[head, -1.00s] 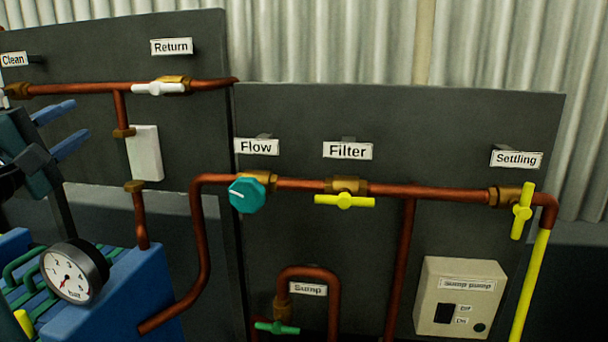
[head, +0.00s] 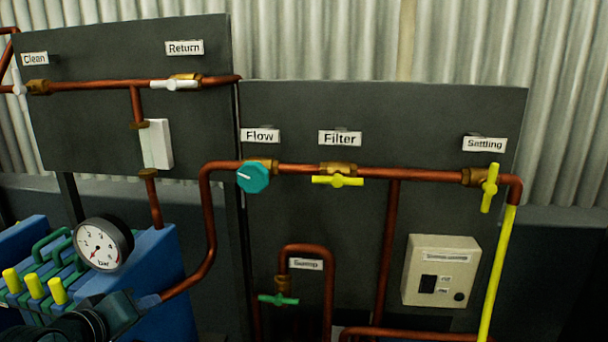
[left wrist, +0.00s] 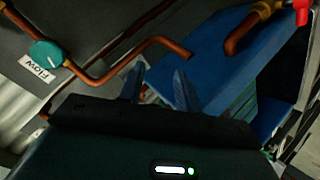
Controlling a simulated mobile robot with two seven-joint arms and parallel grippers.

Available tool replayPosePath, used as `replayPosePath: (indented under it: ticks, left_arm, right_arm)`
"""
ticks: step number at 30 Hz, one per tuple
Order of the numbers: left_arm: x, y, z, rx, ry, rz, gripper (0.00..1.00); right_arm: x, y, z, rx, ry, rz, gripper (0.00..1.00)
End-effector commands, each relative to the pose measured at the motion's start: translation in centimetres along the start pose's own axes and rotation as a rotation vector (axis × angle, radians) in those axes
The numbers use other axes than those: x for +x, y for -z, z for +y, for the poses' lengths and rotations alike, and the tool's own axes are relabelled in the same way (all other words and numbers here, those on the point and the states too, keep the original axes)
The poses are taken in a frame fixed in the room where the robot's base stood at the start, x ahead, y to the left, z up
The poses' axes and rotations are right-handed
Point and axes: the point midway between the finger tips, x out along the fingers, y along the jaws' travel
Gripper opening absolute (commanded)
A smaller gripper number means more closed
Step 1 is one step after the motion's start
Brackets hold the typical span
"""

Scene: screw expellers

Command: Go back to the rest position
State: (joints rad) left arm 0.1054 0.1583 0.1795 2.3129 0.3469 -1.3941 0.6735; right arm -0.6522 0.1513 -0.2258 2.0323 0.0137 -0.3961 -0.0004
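My left gripper (head: 150,301) is low at the left in the head view, in front of the blue block beside the pressure gauge (head: 103,243). In the left wrist view its two fingers (left wrist: 158,88) stand apart with nothing between them. The teal Flow knob (head: 252,177) sits on the copper pipe; it also shows in the left wrist view (left wrist: 46,54). The yellow Filter handle (head: 338,181) lies along its pipe. The yellow Settling handle (head: 490,188) stands nearly upright. My right gripper is not in view.
The blue machine block (head: 150,262) carries several yellow-topped levers (head: 34,286). Dark panels (head: 440,120) hold copper pipes, a white Return handle (head: 174,85), a green Sump handle (head: 278,300) and a beige pump switch box (head: 439,271).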

Motion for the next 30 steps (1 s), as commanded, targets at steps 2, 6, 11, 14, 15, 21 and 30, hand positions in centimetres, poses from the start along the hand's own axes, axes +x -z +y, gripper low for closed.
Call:
replayPosePath:
  ticks: [2,6,11,14,15,21,30]
  left_arm:
    - [-0.1,-5.9,-3.0,0.149,0.098,-0.117,0.34]
    - [-2.0,-14.0,-7.2,0.392,0.209,-0.309,0.34]
    - [-5.3,-20.7,-10.5,0.603,0.268,-0.503,0.34]
    - [-7.7,-24.1,-12.0,0.712,0.281,-0.618,0.34]
    - [-8.8,-25.3,-12.6,0.753,0.284,-0.662,0.34]
    - [-6.8,-27.5,-12.9,0.821,0.214,-0.608,0.34]
    - [-1.7,-30.5,-12.2,0.836,0.036,-0.356,0.34]
  right_arm:
    - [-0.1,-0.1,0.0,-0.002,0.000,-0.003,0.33]
    - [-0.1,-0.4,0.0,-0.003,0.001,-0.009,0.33]
    - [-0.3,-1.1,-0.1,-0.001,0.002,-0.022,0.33]
    - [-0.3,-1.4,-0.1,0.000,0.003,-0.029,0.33]
    - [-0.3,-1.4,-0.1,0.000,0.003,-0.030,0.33]
    - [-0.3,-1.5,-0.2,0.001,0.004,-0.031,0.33]
    - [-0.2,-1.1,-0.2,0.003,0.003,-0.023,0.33]
